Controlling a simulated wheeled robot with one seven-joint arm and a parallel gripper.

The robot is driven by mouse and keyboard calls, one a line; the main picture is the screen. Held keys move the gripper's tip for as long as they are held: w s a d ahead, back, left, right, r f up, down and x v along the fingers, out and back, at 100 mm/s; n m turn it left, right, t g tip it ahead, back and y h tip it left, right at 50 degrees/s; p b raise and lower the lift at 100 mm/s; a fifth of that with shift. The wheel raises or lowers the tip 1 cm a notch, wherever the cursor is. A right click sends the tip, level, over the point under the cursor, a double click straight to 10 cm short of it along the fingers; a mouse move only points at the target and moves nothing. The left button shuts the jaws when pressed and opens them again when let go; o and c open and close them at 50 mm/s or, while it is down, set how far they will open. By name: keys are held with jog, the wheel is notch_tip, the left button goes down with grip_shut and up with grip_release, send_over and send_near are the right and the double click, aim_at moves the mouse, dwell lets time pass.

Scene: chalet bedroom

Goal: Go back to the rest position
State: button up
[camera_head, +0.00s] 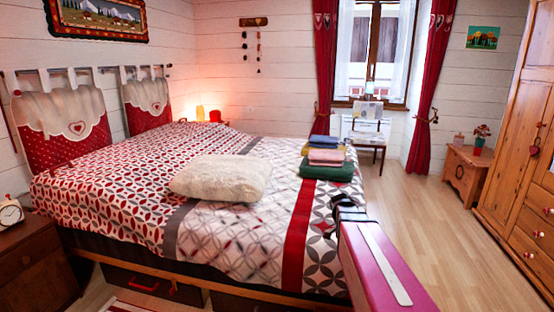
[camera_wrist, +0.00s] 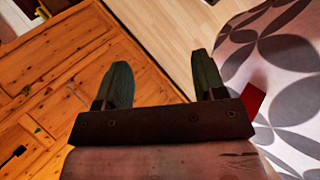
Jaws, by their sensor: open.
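My gripper (camera_head: 347,208) shows in the head view beyond the end of my pink arm, in front of the right side of the bed. In the wrist view my gripper (camera_wrist: 163,75) has its two dark fingers spread apart. Nothing shows between them; pale floor and orange wood lie behind. In the head view the fingertips are small and hard to make out. I cannot tell whether the gripper touches the bed cover.
The bed (camera_head: 130,185) holds a fluffy cream pillow (camera_head: 222,178) and folded cloths (camera_head: 326,160). A chair (camera_head: 368,130) stands by the window. A wooden wardrobe (camera_head: 520,170) stands at right. A nightstand (camera_head: 35,262) is at left. Wooden floor (camera_head: 420,225) is clear at right.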

jog(key=s+a+f+n+t+y, duration=0.1)
jog(key=a+f+n+t+y, duration=0.3)
jog(key=a+f+n+t, duration=0.3)
jog(key=a+f+n, duration=0.2)
jog(key=a+n, duration=0.1)
jog(key=n, duration=0.2)
jog(key=shift+a+f, duration=0.35)
jog(key=shift+f, duration=0.05)
jog(key=shift+s, duration=0.15)
